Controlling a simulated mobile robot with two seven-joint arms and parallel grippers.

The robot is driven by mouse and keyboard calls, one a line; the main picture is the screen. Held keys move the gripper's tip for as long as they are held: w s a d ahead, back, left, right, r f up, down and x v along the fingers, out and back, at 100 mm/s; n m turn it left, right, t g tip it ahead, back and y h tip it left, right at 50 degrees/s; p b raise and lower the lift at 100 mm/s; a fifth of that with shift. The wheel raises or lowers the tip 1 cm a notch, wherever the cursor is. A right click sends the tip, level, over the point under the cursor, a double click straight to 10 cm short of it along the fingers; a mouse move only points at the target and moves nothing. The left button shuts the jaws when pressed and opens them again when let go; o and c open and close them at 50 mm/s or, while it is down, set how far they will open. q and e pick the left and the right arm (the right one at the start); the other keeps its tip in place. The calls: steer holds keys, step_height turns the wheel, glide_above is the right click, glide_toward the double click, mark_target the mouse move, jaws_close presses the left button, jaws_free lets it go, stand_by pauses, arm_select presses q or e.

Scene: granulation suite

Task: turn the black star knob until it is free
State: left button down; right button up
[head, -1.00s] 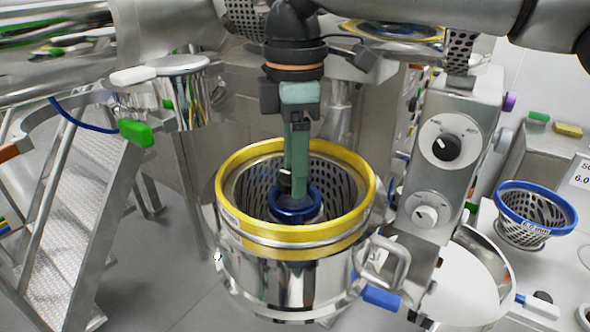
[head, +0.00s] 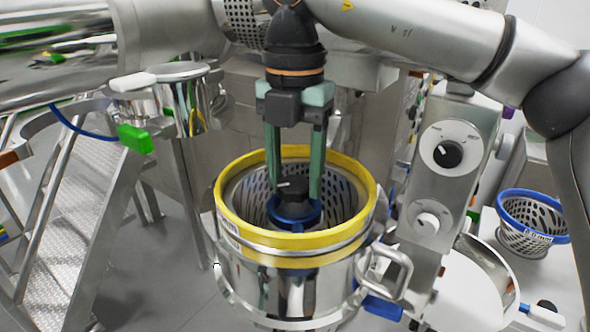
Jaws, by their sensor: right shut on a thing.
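The black star knob (head: 291,190) sits at the centre of a yellow-rimmed steel vessel (head: 228,222), above a blue hub (head: 291,222). A small pale mark shows on the knob's top. My right gripper (head: 295,194) points straight down into the vessel. Its two green fingers stand on the left and right of the knob and are shut on it. The fingers partly cover the knob's sides, and its underside is hidden. My left gripper is not in view.
A perforated basket lines the vessel, its wall close around my fingers. A steel control box (head: 455,125) with dials stands to the right. A blue-rimmed sieve basket (head: 533,222) sits farther right. Steel steps (head: 75,210) stand at the left.

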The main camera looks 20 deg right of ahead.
steer(key=n, duration=0.4)
steer(key=shift+r+n+p, duration=0.1)
steer(key=shift+n+p, duration=0.2)
steer(key=shift+p, duration=0.1)
steer(key=n+p, duration=0.1)
steer(key=n, duration=0.4)
steer(key=shift+n, duration=0.3)
steer(key=n+p, duration=0.1)
steer(key=n, duration=0.3)
steer(key=shift+n+p, duration=0.5)
steer(key=shift+n, duration=2)
steer(key=o, duration=1.4)
steer(key=shift+c, duration=0.2)
